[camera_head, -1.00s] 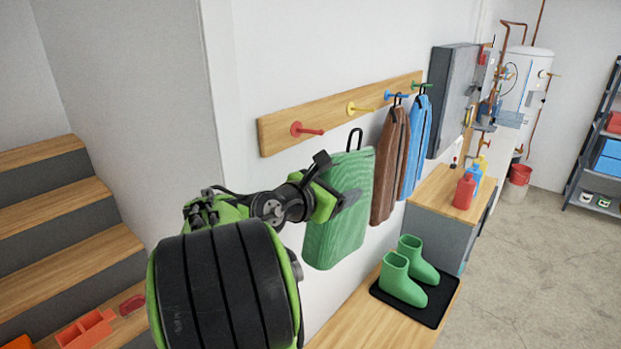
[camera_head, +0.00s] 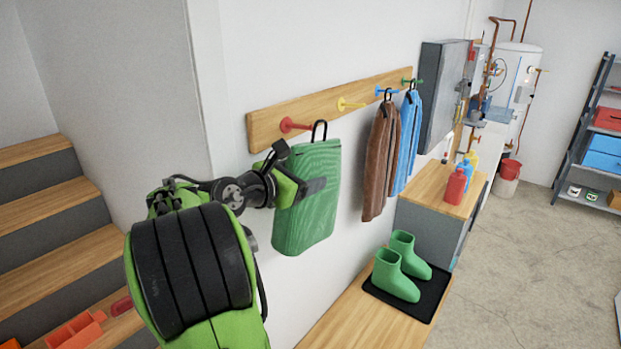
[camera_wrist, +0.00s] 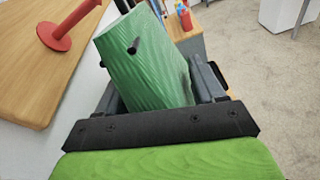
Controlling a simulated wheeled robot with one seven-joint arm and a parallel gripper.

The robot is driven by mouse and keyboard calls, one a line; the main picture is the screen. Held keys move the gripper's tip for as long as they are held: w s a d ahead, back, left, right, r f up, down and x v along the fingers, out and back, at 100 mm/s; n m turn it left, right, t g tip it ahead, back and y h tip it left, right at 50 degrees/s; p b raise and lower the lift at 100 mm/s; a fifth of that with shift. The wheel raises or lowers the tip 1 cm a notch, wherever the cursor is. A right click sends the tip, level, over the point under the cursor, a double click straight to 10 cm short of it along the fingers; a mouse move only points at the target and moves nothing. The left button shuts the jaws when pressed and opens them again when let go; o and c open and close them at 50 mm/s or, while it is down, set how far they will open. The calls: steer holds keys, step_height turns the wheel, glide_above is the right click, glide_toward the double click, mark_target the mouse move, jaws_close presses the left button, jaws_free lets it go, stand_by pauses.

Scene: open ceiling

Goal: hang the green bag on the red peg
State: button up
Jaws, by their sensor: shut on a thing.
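The green bag (camera_head: 310,200) has a black loop (camera_head: 319,130) at its top and hangs from my gripper (camera_head: 312,187), which is shut on it. In the wrist view the green bag (camera_wrist: 145,65) stands between the jaws (camera_wrist: 160,95). The red peg (camera_head: 293,125) sticks out of the wooden rail at its left end. In the head view the loop appears just right of the red peg's tip; I cannot tell the gap in depth. The wrist view shows the red peg (camera_wrist: 55,38) at upper left, bare and apart from the bag.
The wooden rail (camera_head: 268,130) also has a yellow peg (camera_head: 350,104), bare. A brown garment (camera_head: 379,165) and a blue garment (camera_head: 410,140) hang further right. Green boots (camera_head: 395,275) stand on a black mat (camera_head: 425,305) on the bench below. Stairs (camera_head: 50,205) are at left.

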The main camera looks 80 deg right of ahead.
steer(key=w, duration=0.1)
steer(key=w+d+p, duration=0.1)
steer(key=w, duration=0.1)
steer(key=w+d+f, duration=0.1)
steer(key=w, duration=0.1)
steer(key=shift+w+d+p, duration=0.1)
steer(key=shift+d+p, duration=0.05)
steer(key=shift+p, duration=0.25)
steer(key=shift+f, duration=0.15)
stand_by(0.4)
